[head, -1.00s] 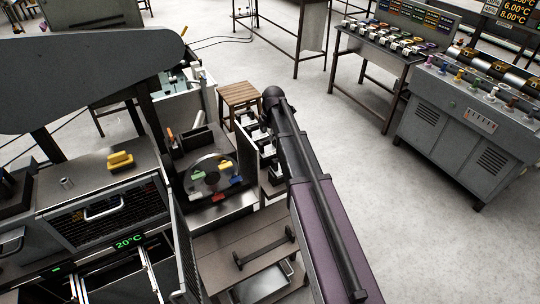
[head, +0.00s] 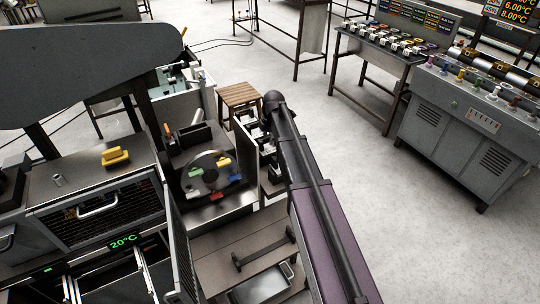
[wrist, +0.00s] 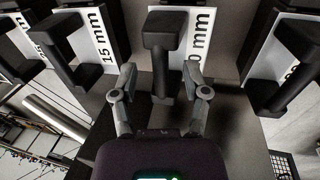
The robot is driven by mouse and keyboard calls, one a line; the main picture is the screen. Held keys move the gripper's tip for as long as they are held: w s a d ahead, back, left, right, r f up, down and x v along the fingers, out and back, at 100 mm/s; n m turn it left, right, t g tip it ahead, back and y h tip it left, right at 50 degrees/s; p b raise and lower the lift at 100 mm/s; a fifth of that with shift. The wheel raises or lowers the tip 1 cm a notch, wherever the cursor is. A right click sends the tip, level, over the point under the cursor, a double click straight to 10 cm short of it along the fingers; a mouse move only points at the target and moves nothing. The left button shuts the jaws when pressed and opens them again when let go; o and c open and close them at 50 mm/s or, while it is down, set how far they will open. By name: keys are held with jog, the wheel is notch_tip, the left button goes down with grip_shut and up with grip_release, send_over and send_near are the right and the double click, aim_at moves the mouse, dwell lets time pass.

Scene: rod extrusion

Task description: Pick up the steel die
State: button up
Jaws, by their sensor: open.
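In the wrist view a die with a black upright handle (wrist: 161,50) stands in the middle, in front of a white plate with a partly covered label ending in "0 mm". My gripper (wrist: 160,70) is open, with one finger on each side of this handle and visible gaps to it. I cannot tell how far along its depth the fingers reach. More black-handled dies stand to its left (wrist: 68,55), by a "15 mm" label, and to its right (wrist: 287,68). Which is the steel one cannot be told. In the head view my arm hides the gripper.
A rack panel (head: 246,150) stands beside my arm, next to a round disc (head: 208,176) with coloured pieces. A wooden stool (head: 240,95) is behind. A yellow block (head: 115,155) lies on the left bench. Grey floor is open to the right of my arm.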

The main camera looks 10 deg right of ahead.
jog(key=shift+w+f+b, duration=0.1)
jog(key=shift+f+b, duration=0.25)
jog(key=shift+f, duration=0.25)
grip_shut()
